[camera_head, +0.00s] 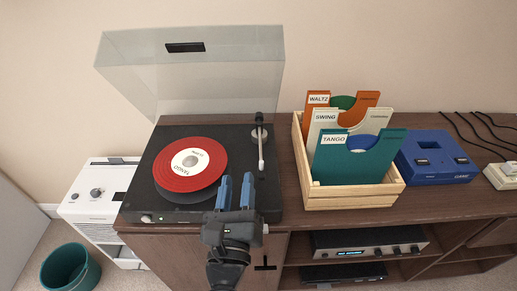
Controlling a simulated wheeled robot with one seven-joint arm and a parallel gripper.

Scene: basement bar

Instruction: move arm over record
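A black turntable (146,200) stands on the cabinet with its clear lid (225,75) raised. A red record (209,161) with a white centre label lies on the platter; the label appears to read "TANGO". The tonearm (261,150) points toward the front along the turntable's right side, off to the right of the record. My gripper (236,184) has two blue fingers with a gap between them, and nothing shows between them. It is over the front right of the turntable, in front of and to the left of the tonearm's front end.
A wooden crate (350,197) with WALTZ, SWING and TANGO sleeves stands right of the turntable. A blue console (435,158) and black cables are farther right. A stereo unit (368,241) sits on a shelf below. A white appliance (97,200) and a teal bin (70,268) are at left.

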